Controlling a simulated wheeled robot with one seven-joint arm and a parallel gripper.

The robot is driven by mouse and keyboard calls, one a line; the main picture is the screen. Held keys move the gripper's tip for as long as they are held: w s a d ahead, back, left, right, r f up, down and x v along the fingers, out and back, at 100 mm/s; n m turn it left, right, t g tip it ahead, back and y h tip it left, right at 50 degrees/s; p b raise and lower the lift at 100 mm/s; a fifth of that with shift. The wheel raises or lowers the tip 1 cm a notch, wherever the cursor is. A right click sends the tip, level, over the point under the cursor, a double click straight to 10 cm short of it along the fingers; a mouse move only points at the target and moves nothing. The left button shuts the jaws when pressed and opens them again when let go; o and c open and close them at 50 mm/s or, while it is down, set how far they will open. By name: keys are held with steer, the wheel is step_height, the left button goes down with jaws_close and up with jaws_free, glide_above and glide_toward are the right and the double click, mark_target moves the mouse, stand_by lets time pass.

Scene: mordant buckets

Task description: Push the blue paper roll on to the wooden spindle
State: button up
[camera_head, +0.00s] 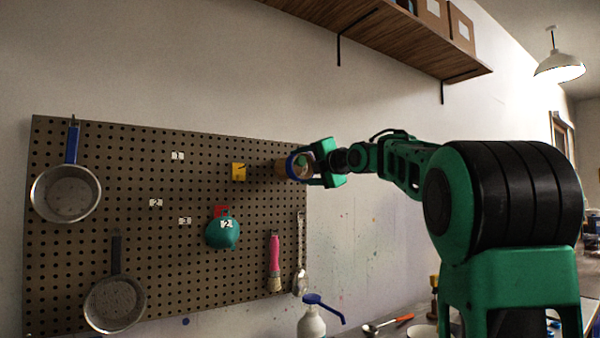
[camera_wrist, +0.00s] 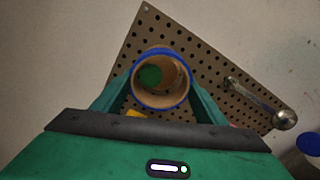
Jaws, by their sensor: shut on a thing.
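The blue paper roll (camera_head: 291,155) is a short tube with a blue rim and a brown inside, at the upper right of the pegboard. My gripper (camera_head: 318,165) is shut on it, fingers on either side. In the wrist view the roll (camera_wrist: 160,106) faces me end-on between the fingers (camera_wrist: 160,100). A round green face (camera_wrist: 150,75) shows inside its bore, off-centre to the upper left. A brown cylindrical part (camera_head: 281,168) shows between the rim and the board. I cannot tell whether it is roll or wooden spindle, or how far the roll is on.
A wooden shelf (camera_head: 400,35) is above.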

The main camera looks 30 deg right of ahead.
mark_target(295, 167)
steer(key=shift+w+a, duration=0.15)
steer(key=shift+w, duration=3.15)
steer(key=o, duration=1.2)
steer(key=shift+s, duration=0.1)
steer(key=s, duration=1)
steer(key=shift+s+d, duration=0.2)
steer(key=shift+s, duration=0.05)
